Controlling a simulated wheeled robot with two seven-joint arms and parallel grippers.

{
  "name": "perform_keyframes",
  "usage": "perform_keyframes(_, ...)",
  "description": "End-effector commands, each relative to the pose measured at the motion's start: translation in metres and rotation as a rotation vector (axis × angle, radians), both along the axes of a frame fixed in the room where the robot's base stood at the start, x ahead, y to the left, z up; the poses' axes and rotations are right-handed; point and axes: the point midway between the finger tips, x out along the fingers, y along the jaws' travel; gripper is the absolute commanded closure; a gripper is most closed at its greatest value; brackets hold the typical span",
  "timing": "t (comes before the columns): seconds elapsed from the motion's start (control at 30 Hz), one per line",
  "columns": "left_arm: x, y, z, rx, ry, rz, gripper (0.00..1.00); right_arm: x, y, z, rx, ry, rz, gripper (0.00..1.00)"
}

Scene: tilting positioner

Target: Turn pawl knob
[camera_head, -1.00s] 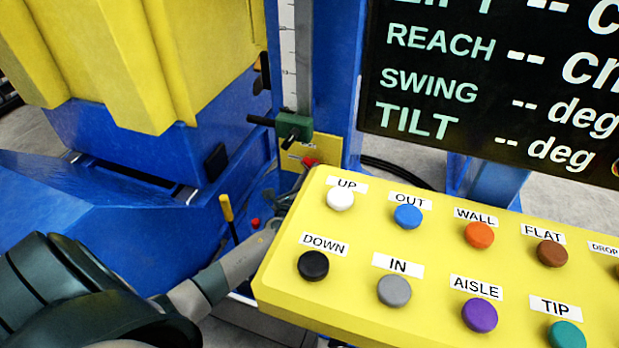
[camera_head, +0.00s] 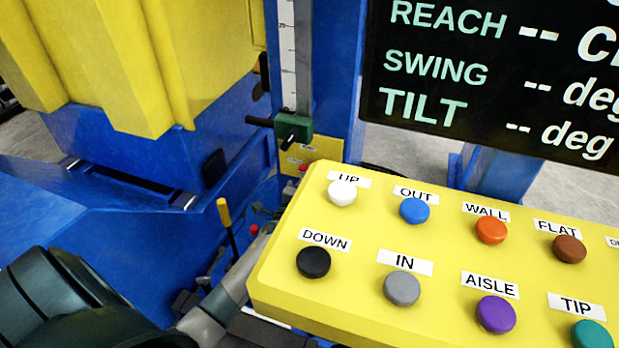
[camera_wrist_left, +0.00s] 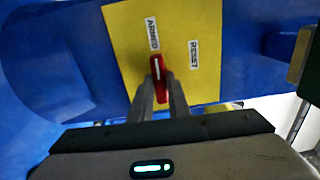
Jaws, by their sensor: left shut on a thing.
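The pawl knob (camera_wrist_left: 158,74) is a red bar with a white line, on a yellow plate (camera_wrist_left: 205,75) in the left wrist view. Its upper end points toward the ARMED label (camera_wrist_left: 152,34), leaning slightly left; the RESET label (camera_wrist_left: 194,55) is to the right. My left gripper (camera_wrist_left: 160,92) is shut on the knob, one finger on each side of its lower part. My right gripper is not in view.
A yellow button panel (camera_head: 355,222) fills the lower right, close to my left arm. A dark display (camera_head: 440,135) stands behind it. A green clamp (camera_head: 296,127) sits on the blue post. A yellow-tipped lever (camera_head: 225,212) stands near my arm.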

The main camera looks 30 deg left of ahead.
Motion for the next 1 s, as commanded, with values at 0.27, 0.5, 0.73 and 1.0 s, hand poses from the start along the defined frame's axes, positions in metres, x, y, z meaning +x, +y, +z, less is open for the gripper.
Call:
perform_keyframes(0.27,-0.0003,0.0005,-0.0008,-0.040,-0.009,0.001,1.00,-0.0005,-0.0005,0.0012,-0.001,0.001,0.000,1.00)
perform_keyframes(0.5,-0.0003,0.0005,-0.0008,-0.041,-0.008,0.001,1.00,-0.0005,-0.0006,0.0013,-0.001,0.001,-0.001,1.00)
perform_keyframes(0.73,-0.0002,0.0004,-0.0007,-0.039,-0.008,0.001,0.66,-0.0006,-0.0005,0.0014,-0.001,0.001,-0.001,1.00)
perform_keyframes(1.0,-0.0013,-0.0002,-0.0005,-0.038,-0.008,0.000,0.66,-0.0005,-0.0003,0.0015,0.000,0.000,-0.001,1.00)
